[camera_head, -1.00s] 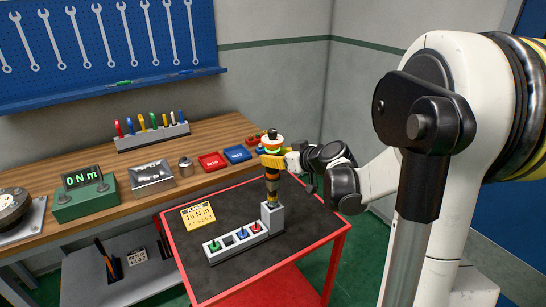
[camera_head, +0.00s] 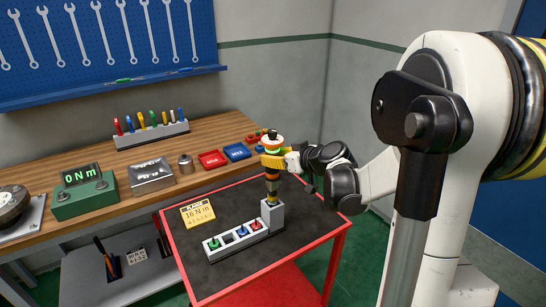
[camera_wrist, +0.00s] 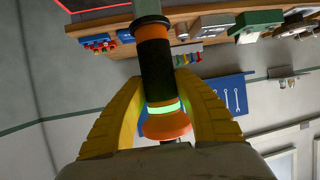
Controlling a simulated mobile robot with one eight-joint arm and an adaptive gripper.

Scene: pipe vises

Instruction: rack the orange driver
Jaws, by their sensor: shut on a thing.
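My gripper (camera_wrist: 165,110) has its yellow fingers shut around an upright tool with a black grip and orange bands, which I take as the orange driver (camera_wrist: 154,62). A green ring glows near its orange end. In the head view the driver (camera_head: 272,186) stands over the grey post (camera_head: 272,214) at the right end of a grey holder (camera_head: 240,249). Its lower end meets the post top; I cannot tell how deep it sits. The holder carries green, blue and red pieces, with a dark opening between green and blue. My gripper (camera_head: 273,161) hides part of the driver.
The holder stands on a red cart (camera_head: 342,232) with a dark top. A yellow card (camera_head: 197,213) lies there. Behind is a wooden bench with a rack of coloured tools (camera_head: 152,134), red and blue trays (camera_head: 212,159), and a green box (camera_head: 83,195) reading 0 Nm.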

